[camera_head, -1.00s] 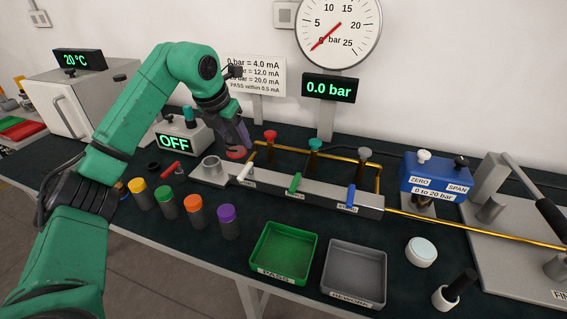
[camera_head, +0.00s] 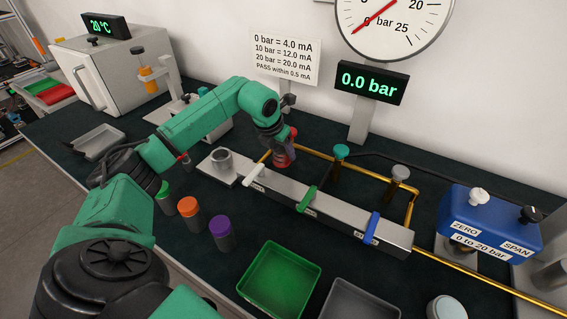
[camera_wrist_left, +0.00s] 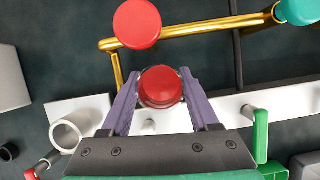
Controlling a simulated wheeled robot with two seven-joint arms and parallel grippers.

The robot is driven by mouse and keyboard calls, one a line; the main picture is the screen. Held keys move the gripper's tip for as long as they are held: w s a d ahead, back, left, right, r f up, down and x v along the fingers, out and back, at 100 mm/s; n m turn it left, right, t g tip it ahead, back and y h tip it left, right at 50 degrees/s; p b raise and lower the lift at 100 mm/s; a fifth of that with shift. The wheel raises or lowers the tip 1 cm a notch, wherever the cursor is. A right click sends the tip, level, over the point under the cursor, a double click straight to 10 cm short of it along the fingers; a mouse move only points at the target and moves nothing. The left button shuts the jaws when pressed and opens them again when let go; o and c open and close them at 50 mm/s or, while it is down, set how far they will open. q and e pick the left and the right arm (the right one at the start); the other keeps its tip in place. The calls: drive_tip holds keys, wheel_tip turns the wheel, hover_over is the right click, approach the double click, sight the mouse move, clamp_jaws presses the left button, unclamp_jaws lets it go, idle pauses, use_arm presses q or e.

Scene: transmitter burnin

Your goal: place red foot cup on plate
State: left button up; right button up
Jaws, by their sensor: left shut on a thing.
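My left gripper (camera_head: 284,149) is shut on a red round cup (camera_head: 283,161) just behind the near manifold block, by the white lever. The left wrist view shows the purple fingers (camera_wrist_left: 160,86) on both sides of the red cup (camera_wrist_left: 162,88). The cup's underside and any contact below it are hidden. A pale grey base plate (camera_head: 209,171) carries an upright hollow cylinder (camera_head: 222,157) at the manifold's left end; both show in the left wrist view, plate (camera_wrist_left: 90,107) and cylinder (camera_wrist_left: 76,132). I cannot tell which plate is meant. My right gripper is out of view.
Gold pipes (camera_head: 322,154) and a red-topped post (camera_wrist_left: 138,24) are close by the gripper. White (camera_head: 254,174), green (camera_head: 307,199) and blue (camera_head: 372,227) levers line the manifold. Green-, orange- (camera_head: 189,209) and purple-topped (camera_head: 221,230) cylinders and a green tray (camera_head: 262,309) lie in front.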

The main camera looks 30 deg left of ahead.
sight(282, 164)
use_arm(q)
wheel_tip(282, 164, down, 5)
drive_tip(key=shift+s+f+p, duration=0.15)
drive_tip(key=shift+p, duration=0.2)
drive_tip(key=shift+f, duration=0.35)
drive_tip(key=o, duration=1.3)
drive_tip(key=shift+r, duration=0.1)
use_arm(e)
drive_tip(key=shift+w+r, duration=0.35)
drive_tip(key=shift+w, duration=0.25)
use_arm(q)
drive_tip(key=shift+o, duration=0.2)
